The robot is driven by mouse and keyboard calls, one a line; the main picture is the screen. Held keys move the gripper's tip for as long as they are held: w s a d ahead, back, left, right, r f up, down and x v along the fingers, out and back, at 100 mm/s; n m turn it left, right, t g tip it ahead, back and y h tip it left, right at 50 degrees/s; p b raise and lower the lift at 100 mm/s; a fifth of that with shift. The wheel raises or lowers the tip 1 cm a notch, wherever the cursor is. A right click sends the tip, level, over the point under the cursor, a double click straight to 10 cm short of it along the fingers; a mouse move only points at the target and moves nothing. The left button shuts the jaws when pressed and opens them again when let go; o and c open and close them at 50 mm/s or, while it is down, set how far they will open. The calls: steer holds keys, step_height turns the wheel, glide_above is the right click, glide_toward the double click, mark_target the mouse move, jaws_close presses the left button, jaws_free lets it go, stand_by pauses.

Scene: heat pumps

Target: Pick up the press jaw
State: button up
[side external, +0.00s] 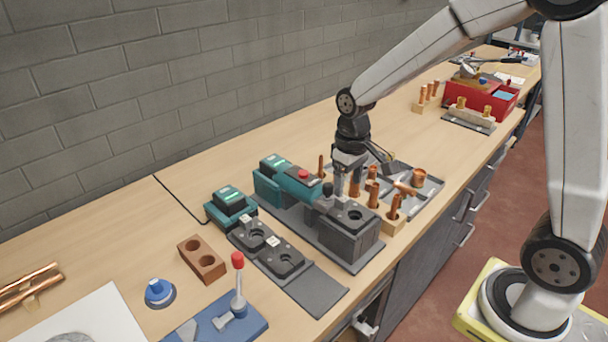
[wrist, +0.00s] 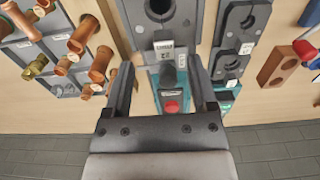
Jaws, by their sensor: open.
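Two flat dark press jaws with round holes and small white labels lie on a dark rack left of the press tool: one (side external: 250,239) is farther back, the other (side external: 284,263) nearer. They show at upper right in the wrist view (wrist: 240,27) (wrist: 229,66). A dark grey block with a round bore (side external: 349,240) stands at the front of the teal press tool (side external: 298,184); I cannot tell whether it includes a jaw. My gripper (side external: 346,187) is open and points down over the tool's front. In the wrist view, its fingers (wrist: 161,75) straddle the labelled block end, with nothing visibly held.
Copper fittings stand in a wooden block (side external: 393,224) and lie in a grey tray (side external: 431,196) close to my gripper. Left are a teal charger (side external: 230,207), a wooden block with two holes (side external: 201,260) and a red-knobbed lever tool (side external: 238,262). The wall runs behind the bench.

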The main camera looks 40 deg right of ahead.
mark_target(345, 200)
steer(key=shift+a+f, duration=0.15)
steer(key=shift+f, duration=1.15)
steer(key=shift+a+f, duration=0.1)
steer(key=shift+f, duration=1.2)
jaws_close()
steer(key=shift+r, duration=0.1)
